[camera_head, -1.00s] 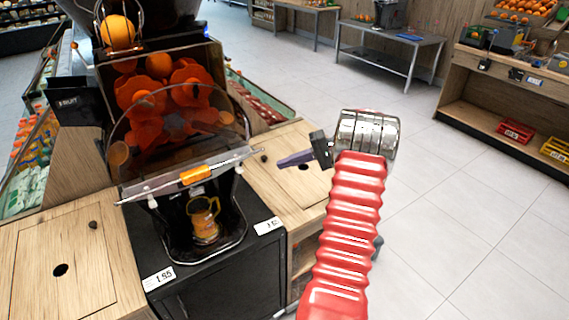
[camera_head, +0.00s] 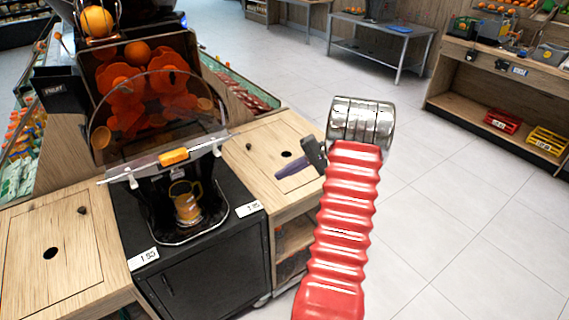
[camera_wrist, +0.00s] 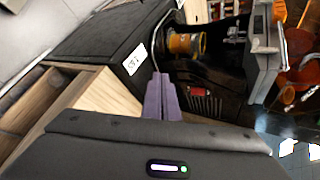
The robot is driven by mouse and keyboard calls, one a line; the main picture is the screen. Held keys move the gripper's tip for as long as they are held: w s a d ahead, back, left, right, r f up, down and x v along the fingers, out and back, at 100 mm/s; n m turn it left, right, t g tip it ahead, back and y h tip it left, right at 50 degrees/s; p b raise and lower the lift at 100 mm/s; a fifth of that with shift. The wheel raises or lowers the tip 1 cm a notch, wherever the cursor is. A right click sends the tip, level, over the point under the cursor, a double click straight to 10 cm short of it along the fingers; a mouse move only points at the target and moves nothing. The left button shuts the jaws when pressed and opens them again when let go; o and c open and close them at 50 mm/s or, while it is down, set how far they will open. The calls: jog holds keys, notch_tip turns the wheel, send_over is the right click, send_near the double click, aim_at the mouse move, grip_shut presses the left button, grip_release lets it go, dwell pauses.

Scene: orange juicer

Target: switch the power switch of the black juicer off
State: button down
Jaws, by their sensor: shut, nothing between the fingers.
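The black juicer (camera_head: 165,225) stands at the left in the head view, with a clear cover over its orange pressing parts and an orange mug (camera_head: 185,203) in its lower bay. My gripper (camera_head: 279,176) has purple fingers, shut and empty, pointing left toward the juicer and apart from it in that view. In the wrist view the shut fingers (camera_wrist: 160,76) point at the dark juicer body (camera_wrist: 222,80). A small red part (camera_wrist: 201,92), which looks like the power switch, lies just right of the fingertips there. Its on or off position is too small to tell.
A wooden counter (camera_head: 235,165) with a round hole adjoins the juicer on the right, below my gripper. Another wooden counter (camera_head: 30,225) is on the left. A metal table (camera_head: 385,35) and a wooden shelf (camera_head: 490,95) stand farther back. The tiled floor at right is clear.

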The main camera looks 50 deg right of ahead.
jog(key=s+a+r+n+h, duration=0.2)
jog(key=s+a+r+n, duration=0.2)
jog(key=a, duration=1)
jog(key=s+a+r+n+g+h, duration=0.1)
jog(key=s+a+r+n+h, duration=0.2)
jog(key=a, duration=1.2)
jog(key=s+a+r+n+g+h, duration=0.1)
jog(key=s+a+r+n+h, duration=0.2)
jog(key=s+a+r, duration=0.4)
jog(key=a+r+n, duration=0.1)
jog(key=a+r, duration=0.2)
jog(key=a, duration=0.4)
jog(key=shift+a+r+n, duration=0.15)
jog(key=shift+a+n, duration=0.15)
jog(key=shift+a, duration=0.05)
